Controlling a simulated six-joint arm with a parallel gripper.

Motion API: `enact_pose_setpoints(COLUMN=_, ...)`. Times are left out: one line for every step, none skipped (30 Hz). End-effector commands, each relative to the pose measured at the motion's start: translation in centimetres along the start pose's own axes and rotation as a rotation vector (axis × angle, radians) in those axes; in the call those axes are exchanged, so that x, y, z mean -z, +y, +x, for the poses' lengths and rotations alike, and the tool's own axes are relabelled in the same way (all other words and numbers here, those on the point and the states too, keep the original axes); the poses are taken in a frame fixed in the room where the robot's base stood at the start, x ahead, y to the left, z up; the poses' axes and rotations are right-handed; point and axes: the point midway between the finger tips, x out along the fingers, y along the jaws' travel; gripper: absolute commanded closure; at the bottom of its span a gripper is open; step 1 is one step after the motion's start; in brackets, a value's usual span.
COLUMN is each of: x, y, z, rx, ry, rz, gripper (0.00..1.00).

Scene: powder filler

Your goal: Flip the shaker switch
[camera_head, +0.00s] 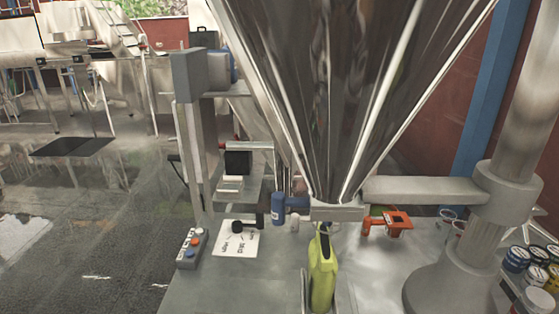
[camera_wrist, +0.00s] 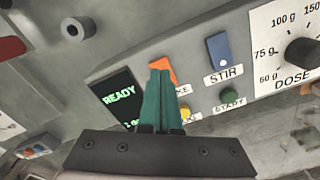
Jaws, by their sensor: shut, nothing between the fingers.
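In the wrist view a grey control panel carries an orange rocker switch (camera_wrist: 168,69), partly hidden behind my gripper. The label below it is half covered and ends in "KE". My gripper (camera_wrist: 160,68) has its teal fingers closed together and empty, with the tips over the orange switch's left part. I cannot tell whether they touch it. A blue switch (camera_wrist: 219,48) labelled STIR is to the right. My gripper cannot be made out in the head view.
A READY display (camera_wrist: 119,98) is left of the fingers. A green START button (camera_wrist: 230,96), a yellow button (camera_wrist: 186,113) and a DOSE knob (camera_wrist: 302,52) are to the right. In the head view, a large metal hopper (camera_head: 315,90) hangs above the bench, with a yellow-green object (camera_head: 322,272) below.

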Motion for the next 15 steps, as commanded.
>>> enact_pose_setpoints(x=0.0, y=0.0, z=-0.6, rx=0.0, ry=0.003, rz=0.0, gripper=1.0)
enact_pose_setpoints(x=0.0, y=0.0, z=-0.9, rx=0.0, ry=0.003, rz=0.0, gripper=1.0)
enact_pose_setpoints(x=0.1, y=0.0, z=-1.4, rx=0.001, ry=0.002, rz=0.001, gripper=1.0)
enact_pose_setpoints(x=0.1, y=0.0, z=-1.7, rx=0.0, ry=0.003, rz=0.001, gripper=1.0)
enact_pose_setpoints(x=0.1, y=0.0, z=-2.1, rx=0.0, ry=0.003, rz=0.001, gripper=1.0)
enact_pose_setpoints(x=0.1, y=0.0, z=-2.5, rx=0.0, ry=0.003, rz=0.0, gripper=1.0)
enact_pose_setpoints(x=0.0, y=0.0, z=-2.8, rx=0.0, ry=0.002, rz=0.001, gripper=1.0)
enact_pose_setpoints(x=0.1, y=0.0, z=-3.2, rx=0.0, ry=0.003, rz=0.0, gripper=1.0)
enact_pose_setpoints(x=0.0, y=0.0, z=-3.6, rx=0.0, ry=0.002, rz=0.0, gripper=1.0)
enact_pose_setpoints(x=0.1, y=0.0, z=-4.0, rx=0.0, ry=0.003, rz=0.0, gripper=1.0)
enact_pose_setpoints(x=0.1, y=0.0, z=-4.2, rx=0.001, ry=0.002, rz=0.001, gripper=1.0)
enact_pose_setpoints(x=0.0, y=0.0, z=-4.6, rx=0.0, ry=0.002, rz=0.001, gripper=1.0)
enact_pose_setpoints(x=0.1, y=0.0, z=-4.8, rx=0.0, ry=0.002, rz=0.001, gripper=1.0)
enact_pose_setpoints(x=0.0, y=0.0, z=-5.0, rx=0.0, ry=0.002, rz=0.001, gripper=1.0)
enact_pose_setpoints(x=0.0, y=0.0, z=-5.2, rx=0.0, ry=0.001, rz=0.001, gripper=1.0)
